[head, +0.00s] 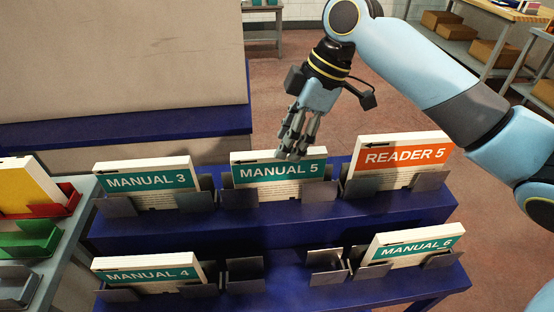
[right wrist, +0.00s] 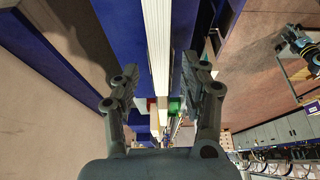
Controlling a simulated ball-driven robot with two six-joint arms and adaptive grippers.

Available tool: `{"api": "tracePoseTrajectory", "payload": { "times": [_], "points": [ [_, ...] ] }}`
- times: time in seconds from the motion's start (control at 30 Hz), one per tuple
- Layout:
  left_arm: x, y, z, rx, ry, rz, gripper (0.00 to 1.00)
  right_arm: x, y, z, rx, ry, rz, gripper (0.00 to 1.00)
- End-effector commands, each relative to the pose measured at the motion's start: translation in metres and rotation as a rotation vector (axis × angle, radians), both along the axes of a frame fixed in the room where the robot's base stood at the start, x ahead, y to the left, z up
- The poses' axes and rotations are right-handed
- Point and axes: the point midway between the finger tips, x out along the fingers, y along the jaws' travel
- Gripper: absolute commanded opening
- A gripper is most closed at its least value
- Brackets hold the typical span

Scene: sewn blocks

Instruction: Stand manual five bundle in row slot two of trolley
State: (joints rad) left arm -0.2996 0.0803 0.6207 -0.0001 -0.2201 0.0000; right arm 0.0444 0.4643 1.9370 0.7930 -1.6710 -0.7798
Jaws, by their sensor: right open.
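The manual five bundle (head: 250,172), white with a teal "MANUAL 5" label, stands in the middle holder of the upper row on the blue trolley (head: 400,213). Grey clips hold its lower front corners. In the right wrist view, the open fingers (right wrist: 163,95) lie on either side of a white page block (right wrist: 157,40). I cannot tell whether they touch it. My left gripper is out of view.
Manual 3 (head: 150,180) stands left and Reader 5 (head: 405,155) right in the upper row. Manual 4 (head: 150,274) and Manual 6 (head: 415,245) stand in the lower row, with an empty holder (head: 245,270) between. Coloured trays (head: 30,240) are at the left.

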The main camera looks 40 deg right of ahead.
Motion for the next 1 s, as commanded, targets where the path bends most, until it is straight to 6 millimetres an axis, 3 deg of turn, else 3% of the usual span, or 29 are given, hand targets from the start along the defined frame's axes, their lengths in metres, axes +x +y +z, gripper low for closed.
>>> {"api": "tracePoseTrajectory", "payload": {
  "times": [0.1, 0.3, 1.0],
  "points": [
    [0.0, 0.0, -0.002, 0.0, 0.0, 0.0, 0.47, -0.004, -0.008, 0.019, -0.004, -0.003, 0.001, 0.45],
    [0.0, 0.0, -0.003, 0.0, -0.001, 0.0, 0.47, -0.007, -0.012, 0.034, -0.001, 0.001, 0.0, 0.45],
    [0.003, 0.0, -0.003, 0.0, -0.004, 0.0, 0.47, -0.007, -0.012, 0.035, 0.001, 0.001, -0.001, 0.45]
  ]
}}
